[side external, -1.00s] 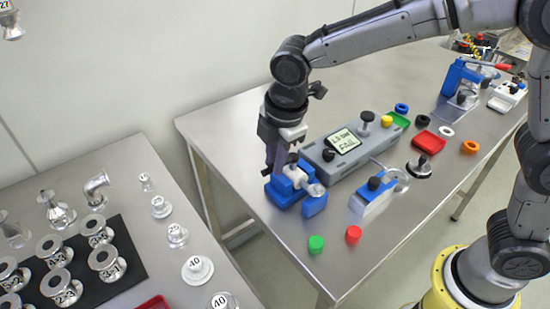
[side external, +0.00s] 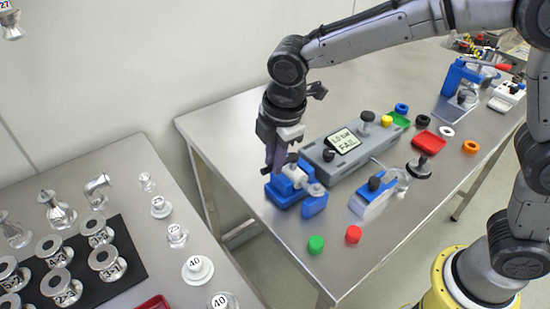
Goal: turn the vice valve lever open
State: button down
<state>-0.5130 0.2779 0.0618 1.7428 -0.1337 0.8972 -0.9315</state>
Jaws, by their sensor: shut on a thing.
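The blue vice (side external: 283,191) stands at the near left end of the steel table, with a white and metal valve body (side external: 296,174) in it. A blue block (side external: 314,205) sits at its near right side. My gripper (side external: 276,166) points down over the vice's left part. It is shut on the dark valve lever, of which a dark end (side external: 292,158) shows beside the fingers. The fingers and the white gripper body hide most of the lever, so its exact angle is hard to tell.
A grey test box (side external: 345,150) with a display reading FAIL stands close behind the vice. A second blue and white fixture (side external: 373,194) is to the right. Green (side external: 316,244) and red (side external: 353,234) caps lie in front.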

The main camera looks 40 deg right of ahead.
jog(key=shift+w+d+r+m+g+h, duration=0.1)
jog(key=shift+w+d+m+g+h, duration=0.55)
jog(key=shift+m, duration=2.25)
jog(key=shift+w+d+f+m+g, duration=0.1)
jog(key=shift+w+d+m, duration=0.95)
jog(key=shift+m, duration=1.85)
jog(key=shift+w+d+r+m+g+h, duration=0.1)
jog(key=shift+w+d+m+g+h, duration=0.55)
jog(key=shift+m, duration=2.25)
jog(key=shift+w+t+y, duration=0.3)
jog(key=shift+w, duration=0.15)
jog(key=c, duration=0.8)
grip_release()
jog(key=shift+c, duration=0.2)
notch_tip(320, 180, up, 14)
jog(key=a, duration=0.2)
jog(key=shift+a+f, duration=0.25)
jog(key=shift+a, duration=0.05)
